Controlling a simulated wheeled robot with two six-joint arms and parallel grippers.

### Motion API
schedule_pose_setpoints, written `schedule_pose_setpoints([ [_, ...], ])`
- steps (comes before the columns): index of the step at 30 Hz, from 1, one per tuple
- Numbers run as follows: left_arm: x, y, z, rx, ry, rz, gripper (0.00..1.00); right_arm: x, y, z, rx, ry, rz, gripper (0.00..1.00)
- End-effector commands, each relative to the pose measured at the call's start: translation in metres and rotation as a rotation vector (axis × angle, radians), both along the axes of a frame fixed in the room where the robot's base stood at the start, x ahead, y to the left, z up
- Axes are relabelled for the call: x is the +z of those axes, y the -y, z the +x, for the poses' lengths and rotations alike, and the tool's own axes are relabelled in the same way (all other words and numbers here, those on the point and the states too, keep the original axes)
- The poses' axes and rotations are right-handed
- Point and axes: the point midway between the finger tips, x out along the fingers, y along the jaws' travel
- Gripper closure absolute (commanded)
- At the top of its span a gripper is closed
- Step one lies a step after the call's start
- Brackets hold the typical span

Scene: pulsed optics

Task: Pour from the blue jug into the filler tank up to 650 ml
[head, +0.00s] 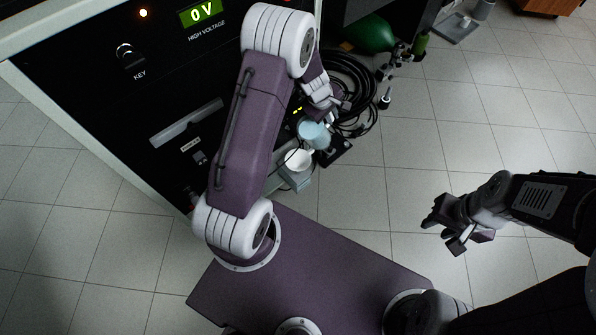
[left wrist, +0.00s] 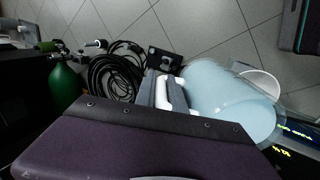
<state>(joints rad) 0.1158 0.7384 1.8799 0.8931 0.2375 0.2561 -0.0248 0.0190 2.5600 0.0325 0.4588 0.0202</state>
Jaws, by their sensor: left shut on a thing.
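The light-blue jug (head: 313,134) is held by my left gripper (head: 338,106), beside the front of the black rack. In the left wrist view the jug (left wrist: 228,100) is large, and my left gripper's pale fingers (left wrist: 171,96) are shut at its side; the handle itself is hidden. A white round opening (head: 298,159), apparently the filler tank's, lies just below the jug in the head view. It shows partly behind the jug in the left wrist view (left wrist: 264,80). The liquid level and scale cannot be read. My right gripper (head: 450,228) is empty, fingers apart, over the floor.
The black rack (head: 100,80) has a key switch and a display (head: 201,12) reading 0 V. Coiled black hoses (head: 350,85) and a green cylinder (head: 370,35) lie beyond the jug.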

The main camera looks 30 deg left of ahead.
Motion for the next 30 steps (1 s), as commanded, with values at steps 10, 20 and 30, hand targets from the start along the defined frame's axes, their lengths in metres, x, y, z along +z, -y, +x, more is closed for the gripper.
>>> schedule_pose_setpoints([
  [10,0.0,0.0,0.001,0.0,0.027,-0.009,1.0,-0.02,0.0,0.0,0.0,0.0,0.0,0.65],
  [20,0.004,0.0,0.0,0.0,0.036,-0.013,1.0,-0.024,0.0,0.0,0.0,0.0,0.0,0.65],
  [30,0.003,0.0,0.001,0.0,0.037,-0.013,1.0,-0.025,0.0,0.0,0.0,0.0,0.0,0.65],
])
